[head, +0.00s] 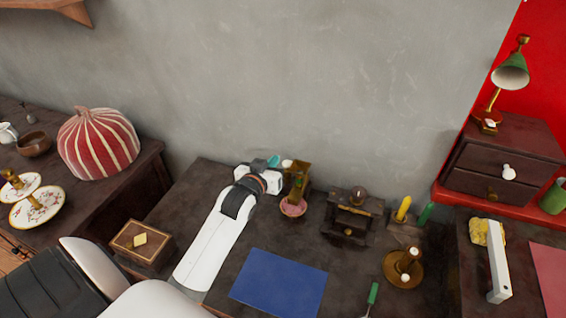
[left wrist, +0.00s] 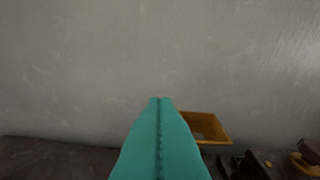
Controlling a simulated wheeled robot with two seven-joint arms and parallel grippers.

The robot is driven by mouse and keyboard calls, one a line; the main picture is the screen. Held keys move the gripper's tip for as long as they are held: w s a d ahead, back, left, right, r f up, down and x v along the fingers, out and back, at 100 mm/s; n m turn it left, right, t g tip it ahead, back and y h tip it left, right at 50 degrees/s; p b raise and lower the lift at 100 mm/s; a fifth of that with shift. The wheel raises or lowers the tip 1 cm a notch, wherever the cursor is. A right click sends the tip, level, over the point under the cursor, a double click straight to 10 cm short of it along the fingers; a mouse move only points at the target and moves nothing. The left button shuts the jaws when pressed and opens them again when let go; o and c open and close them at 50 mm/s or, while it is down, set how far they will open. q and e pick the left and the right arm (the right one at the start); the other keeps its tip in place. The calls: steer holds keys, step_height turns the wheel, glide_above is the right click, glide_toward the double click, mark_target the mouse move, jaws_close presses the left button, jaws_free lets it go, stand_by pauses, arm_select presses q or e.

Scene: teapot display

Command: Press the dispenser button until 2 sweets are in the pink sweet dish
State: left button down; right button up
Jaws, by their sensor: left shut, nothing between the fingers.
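The brass-coloured dispenser (head: 303,170) stands on the dark table near the wall. Its yellow open top (left wrist: 205,127) shows in the left wrist view, right of my fingers. The pink sweet dish (head: 293,208) sits at the dispenser's front foot. Its contents are too small to tell. My left gripper (head: 273,161) is beside the dispenser's left side, with its teal fingers shut and empty. The closed fingers also fill the middle of the left wrist view (left wrist: 159,101). I cannot make out the button or any contact with it. My right gripper is not in view.
A brass candlestick (head: 404,268) and candles (head: 403,209) are further right. A blue mat (head: 279,282) lies in front. A wooden box (head: 141,246) is left of my arm.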

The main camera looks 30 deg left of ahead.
arm_select(q)
glide_above(288, 164)
steer(key=s, duration=0.2)
steer(key=f, duration=0.2)
steer(key=shift+s+a+f, duration=0.1)
steer(key=shift+s+f, duration=0.05)
steer(key=shift+f, duration=1.6)
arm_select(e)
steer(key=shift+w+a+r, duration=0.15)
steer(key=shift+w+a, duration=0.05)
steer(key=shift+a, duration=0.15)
arm_select(q)
step_height(288, 164, down, 2)
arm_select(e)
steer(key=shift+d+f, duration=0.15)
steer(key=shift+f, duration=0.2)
arm_select(q)
steer(key=shift+f, duration=0.1)
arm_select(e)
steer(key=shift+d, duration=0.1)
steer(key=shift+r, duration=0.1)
